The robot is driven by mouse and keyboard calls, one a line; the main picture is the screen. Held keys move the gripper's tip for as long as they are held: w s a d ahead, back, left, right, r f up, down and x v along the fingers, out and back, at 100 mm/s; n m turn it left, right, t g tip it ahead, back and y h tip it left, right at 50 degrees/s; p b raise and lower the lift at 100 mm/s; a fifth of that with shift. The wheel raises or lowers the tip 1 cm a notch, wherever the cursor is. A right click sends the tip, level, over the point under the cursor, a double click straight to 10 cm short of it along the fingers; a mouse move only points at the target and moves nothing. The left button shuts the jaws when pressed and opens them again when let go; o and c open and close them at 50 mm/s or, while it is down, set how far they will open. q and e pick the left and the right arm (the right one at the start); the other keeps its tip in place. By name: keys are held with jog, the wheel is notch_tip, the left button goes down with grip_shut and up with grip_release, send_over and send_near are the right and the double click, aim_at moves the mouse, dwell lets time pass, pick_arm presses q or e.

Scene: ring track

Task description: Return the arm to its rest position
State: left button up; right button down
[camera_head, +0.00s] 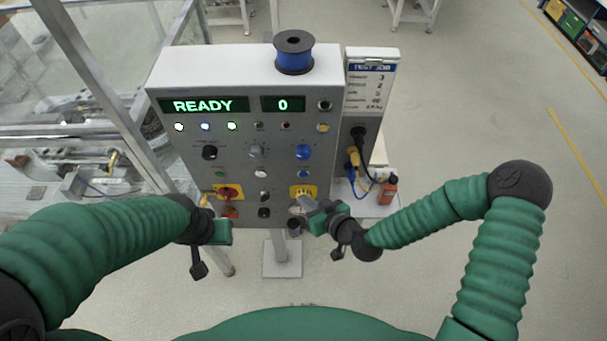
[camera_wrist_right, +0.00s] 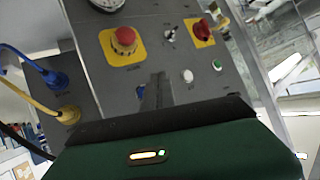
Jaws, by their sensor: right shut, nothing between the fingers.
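My right gripper (camera_head: 299,205) is in front of the lower right of the grey control panel (camera_head: 200,150). In the right wrist view its fingers (camera_wrist_right: 158,82) are together with nothing between them. They point at the panel near a red mushroom button (camera_wrist_right: 124,39) on a yellow plate; I cannot tell whether they touch the panel. In the head view the gripper partly covers that yellow plate (camera_head: 303,190). My left gripper (camera_head: 218,232) is at the panel's lower left, below a red rotary switch (camera_head: 229,193); its fingers cannot be made out.
The panel display (camera_head: 204,106) reads READY and 0. A blue spool (camera_head: 294,54) stands on top. Cables (camera_head: 357,160) and a red-brown bottle (camera_head: 388,190) are at the panel's right side. A metal frame (camera_head: 85,65) stands on the left.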

jog(key=s+d+f+n+g+h+b, duration=0.1)
jog(key=s+d+f+g+h+b, duration=0.35)
jog(key=d+f+b, duration=0.35)
jog(key=s+d+r+m+g+h+b, duration=0.2)
jog(key=s+d+m+b, duration=0.3)
jog(key=s+d, duration=0.5)
jog(key=shift+d+r+m+g+h+b, duration=0.4)
jog(key=shift+d+r+h+b, duration=0.1)
jog(key=shift+d+r+h, duration=0.1)
jog(key=shift+s+a+r, duration=0.1)
jog(key=shift+s+a, duration=0.1)
jog(key=shift+w, duration=0.1)
